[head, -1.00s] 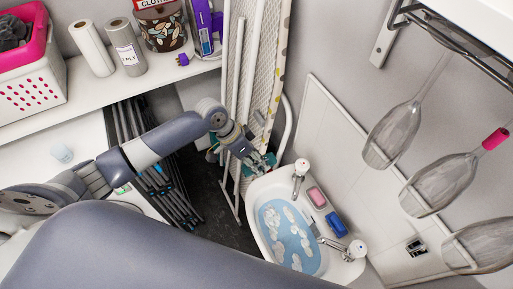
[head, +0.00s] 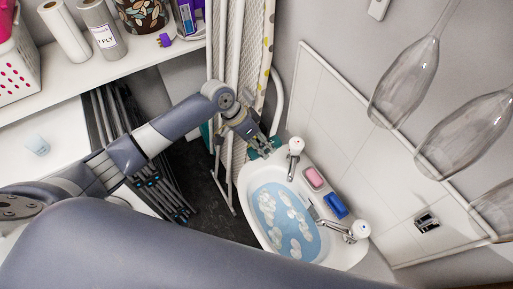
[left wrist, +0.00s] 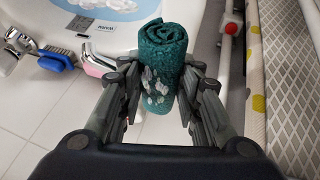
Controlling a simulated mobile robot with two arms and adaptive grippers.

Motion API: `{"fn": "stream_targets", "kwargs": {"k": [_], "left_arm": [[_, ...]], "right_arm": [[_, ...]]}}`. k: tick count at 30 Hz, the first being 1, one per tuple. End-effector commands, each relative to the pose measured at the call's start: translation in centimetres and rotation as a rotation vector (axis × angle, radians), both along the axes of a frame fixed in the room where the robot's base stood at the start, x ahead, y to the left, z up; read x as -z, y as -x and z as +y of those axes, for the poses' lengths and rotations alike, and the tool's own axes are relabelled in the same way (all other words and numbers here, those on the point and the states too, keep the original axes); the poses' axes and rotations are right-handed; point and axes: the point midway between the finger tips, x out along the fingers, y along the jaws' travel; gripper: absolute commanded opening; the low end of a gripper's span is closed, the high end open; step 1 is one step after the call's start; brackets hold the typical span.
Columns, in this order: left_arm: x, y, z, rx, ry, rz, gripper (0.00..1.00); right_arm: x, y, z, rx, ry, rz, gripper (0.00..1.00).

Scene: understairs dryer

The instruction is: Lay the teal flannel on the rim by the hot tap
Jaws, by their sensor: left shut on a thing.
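My left gripper (head: 262,143) is shut on the teal flannel (left wrist: 158,60), a rolled speckled cloth standing between the fingers in the left wrist view. Only small teal bits show around the fingers in the head view. The gripper is at the upper left edge of the white basin (head: 250,180), close to the upper tap (head: 295,147). A second tap (head: 350,231) is at the lower right. I cannot tell which tap is hot, or whether the flannel touches the rim. My right gripper is not in view.
A pink soap (head: 314,177) and a blue brush (head: 336,207) lie on the basin's back rim between the taps. The basin holds blue water with foam. An ironing board (head: 257,70) stands close behind the gripper. Clear glass-like shapes (head: 405,80) hang at the right.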

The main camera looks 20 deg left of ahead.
Motion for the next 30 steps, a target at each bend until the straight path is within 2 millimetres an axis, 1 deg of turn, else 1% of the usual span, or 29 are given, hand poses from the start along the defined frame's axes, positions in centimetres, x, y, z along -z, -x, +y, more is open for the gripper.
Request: {"fn": "stream_targets", "kwargs": {"k": [1, 6, 15, 21, 30], "left_arm": [[0.8, 0.0, 0.0, -0.001, -0.001, 0.001, 0.11], [2.5, 0.0, 0.0, 0.0, 0.0, 0.002, 0.11], [4.7, 0.0, -0.1, 0.0, 0.001, 0.0, 0.11], [5.1, 0.0, 0.0, 0.0, 0.001, -0.001, 0.11], [5.1, 0.0, 0.0, 0.0, 0.001, 0.0, 0.11]], "right_arm": [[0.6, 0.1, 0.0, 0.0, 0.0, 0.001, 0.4], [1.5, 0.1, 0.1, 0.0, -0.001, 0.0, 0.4], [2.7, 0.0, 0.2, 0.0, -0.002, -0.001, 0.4], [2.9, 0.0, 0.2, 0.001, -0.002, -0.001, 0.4], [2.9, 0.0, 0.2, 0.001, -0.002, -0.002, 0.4]]}}
